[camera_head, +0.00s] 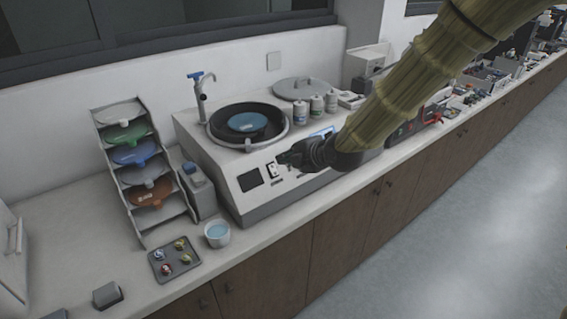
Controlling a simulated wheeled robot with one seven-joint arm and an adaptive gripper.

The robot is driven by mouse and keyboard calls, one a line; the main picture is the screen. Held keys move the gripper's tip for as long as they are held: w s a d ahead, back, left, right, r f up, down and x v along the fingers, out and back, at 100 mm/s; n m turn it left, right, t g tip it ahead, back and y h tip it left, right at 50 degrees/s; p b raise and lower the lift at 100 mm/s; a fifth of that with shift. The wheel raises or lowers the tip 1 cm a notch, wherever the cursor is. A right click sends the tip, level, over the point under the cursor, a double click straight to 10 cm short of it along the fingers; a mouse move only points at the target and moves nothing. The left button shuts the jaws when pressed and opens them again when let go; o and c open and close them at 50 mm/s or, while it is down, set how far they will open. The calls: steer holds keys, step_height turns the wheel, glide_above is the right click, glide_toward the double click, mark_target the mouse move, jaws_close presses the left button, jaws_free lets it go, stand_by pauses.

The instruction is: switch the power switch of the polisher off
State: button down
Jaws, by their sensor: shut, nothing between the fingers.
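The polisher (215,160) is a light grey machine on the counter, with a round bowl and a blue disc (240,123) on top. Its sloped front panel carries a dark display (250,180) and a small white switch plate (274,170) with a dark part, just right of the display. My gripper (280,159) is shut and empty, with its dark fingertips in front of the panel, close to the upper right of the switch plate. I cannot tell whether they touch it. My gripper and arm hide the right part of the panel. The switch position is too small to read.
A rack (110,160) of coloured discs and a grey bottle-like container (197,190) stand left of the polisher. A white cup (217,234) and a tray of small samples (174,259) are in front. Several bottles (316,107) and a round lid (300,86) sit behind.

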steer(key=shift+r+b+v, duration=0.25)
steer(key=shift+b+v, duration=0.2)
steer(key=shift+v, duration=1.25)
steer(key=shift+w, duration=0.2)
